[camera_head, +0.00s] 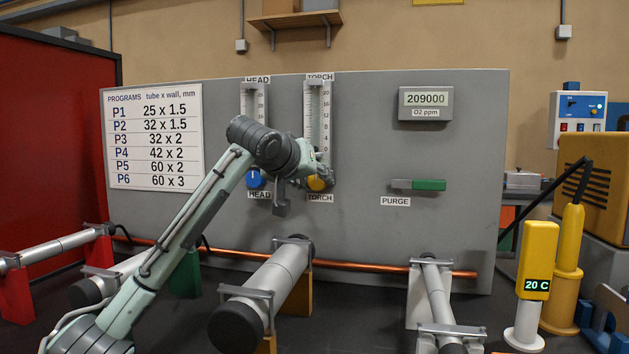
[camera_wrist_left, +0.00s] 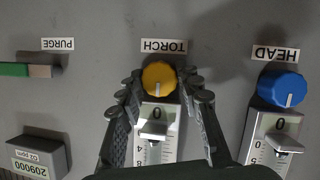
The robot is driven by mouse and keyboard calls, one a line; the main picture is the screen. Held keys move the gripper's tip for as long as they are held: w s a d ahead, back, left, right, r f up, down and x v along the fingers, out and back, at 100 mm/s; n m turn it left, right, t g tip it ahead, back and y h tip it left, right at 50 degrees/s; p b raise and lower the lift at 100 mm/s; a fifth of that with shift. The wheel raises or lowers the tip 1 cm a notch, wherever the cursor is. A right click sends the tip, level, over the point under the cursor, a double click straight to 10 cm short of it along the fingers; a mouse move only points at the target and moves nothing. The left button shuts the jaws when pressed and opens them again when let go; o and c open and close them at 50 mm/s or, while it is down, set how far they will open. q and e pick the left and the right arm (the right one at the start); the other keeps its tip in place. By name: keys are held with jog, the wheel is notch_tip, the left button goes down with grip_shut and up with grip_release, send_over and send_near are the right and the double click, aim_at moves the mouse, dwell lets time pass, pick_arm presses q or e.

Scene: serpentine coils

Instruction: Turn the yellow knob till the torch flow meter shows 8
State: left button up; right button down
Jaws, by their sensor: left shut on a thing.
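The yellow knob (camera_head: 316,183) sits at the foot of the torch flow meter (camera_head: 318,112), above the TORCH label. In the left wrist view, where the labels are upside down, the yellow knob (camera_wrist_left: 159,77) has a pale pointer mark. My left gripper (camera_head: 322,178) is at the panel, its fingers on either side of the knob and shut on it; they also show in the left wrist view (camera_wrist_left: 160,84). The torch flow meter's scale (camera_wrist_left: 157,148) shows partly between the fingers. I cannot tell its reading. My right gripper is not in view.
The blue HEAD knob (camera_head: 255,179) is close beside the yellow one, under my left arm. The PURGE switch (camera_head: 418,184) and the O2 display (camera_head: 426,103), reading 209000, are to the right. Tubes on stands (camera_head: 270,285) and a copper pipe (camera_head: 380,268) lie below the panel.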

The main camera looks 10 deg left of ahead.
pick_arm(q)
jog(key=shift+c, duration=0.9)
jog(key=shift+d+m+y, duration=0.15)
jog(key=shift+m+y, duration=0.55)
jog(key=shift+m, duration=0.3)
jog(key=shift+m+y, duration=0.7)
jog(key=shift+m, duration=0.2)
jog(key=o, duration=1.2)
jog(key=shift+c, duration=0.2)
jog(key=v, duration=1.2)
